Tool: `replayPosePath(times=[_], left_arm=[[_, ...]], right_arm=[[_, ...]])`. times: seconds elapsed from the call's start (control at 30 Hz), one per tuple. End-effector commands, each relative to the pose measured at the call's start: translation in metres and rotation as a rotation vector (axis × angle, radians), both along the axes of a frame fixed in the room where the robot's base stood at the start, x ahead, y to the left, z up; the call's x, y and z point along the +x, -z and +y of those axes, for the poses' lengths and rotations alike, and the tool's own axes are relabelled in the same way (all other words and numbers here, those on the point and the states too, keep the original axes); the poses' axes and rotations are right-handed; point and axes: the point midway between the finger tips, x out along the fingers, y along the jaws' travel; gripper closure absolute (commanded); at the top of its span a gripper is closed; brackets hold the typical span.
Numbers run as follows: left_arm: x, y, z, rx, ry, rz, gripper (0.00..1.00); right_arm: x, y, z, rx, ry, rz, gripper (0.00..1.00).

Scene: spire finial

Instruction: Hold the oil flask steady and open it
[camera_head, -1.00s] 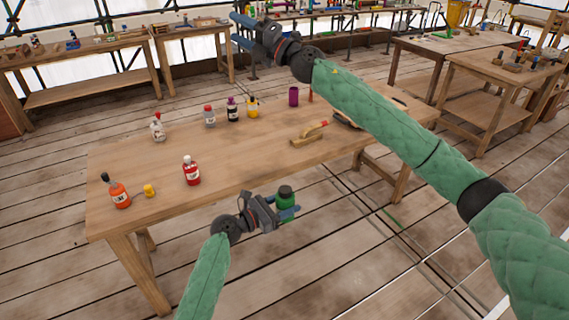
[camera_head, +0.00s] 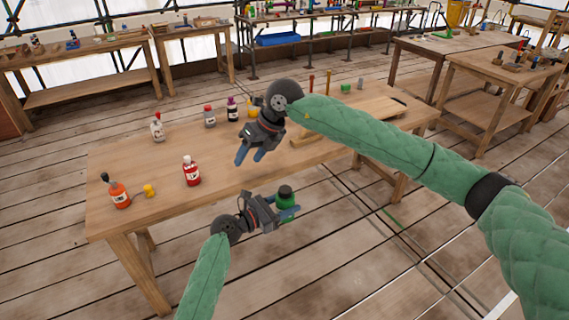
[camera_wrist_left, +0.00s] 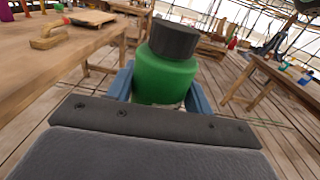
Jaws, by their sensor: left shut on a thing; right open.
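The oil flask is a green bottle (camera_head: 287,203) with a dark cap (camera_head: 285,190) on it. My left gripper (camera_head: 290,212) is shut around the flask body and holds it upright in front of the table's near edge. In the left wrist view the green body (camera_wrist_left: 165,78) sits between the blue fingers, with the dark cap (camera_wrist_left: 174,38) standing clear above them. My right gripper (camera_head: 251,156) is open and empty, fingers pointing down, above and left of the flask in the head view, apart from it.
The wooden table (camera_head: 225,165) carries a red bottle (camera_head: 191,171), an orange bottle (camera_head: 118,191), a small yellow item (camera_head: 149,190) and more bottles behind. A wooden tool lies partly behind my right arm; it shows in the left wrist view (camera_wrist_left: 50,38).

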Motion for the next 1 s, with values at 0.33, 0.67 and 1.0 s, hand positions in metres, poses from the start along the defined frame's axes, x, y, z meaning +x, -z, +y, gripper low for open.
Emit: replayPosePath(times=[0.33,0.67,1.0], left_arm=[[0.000,0.000,0.000,0.000,0.000,0.000,1.00],[0.000,0.000,0.000,0.000,0.000,0.000,1.00],[0.000,0.000,0.000,0.000,0.000,0.000,1.00]], right_arm=[[0.005,0.021,-0.073,-0.406,0.138,-0.002,0.48],[0.000,0.025,-0.090,-0.498,0.214,0.040,0.48],[0.000,0.059,-0.090,-0.497,0.213,0.042,0.48]])
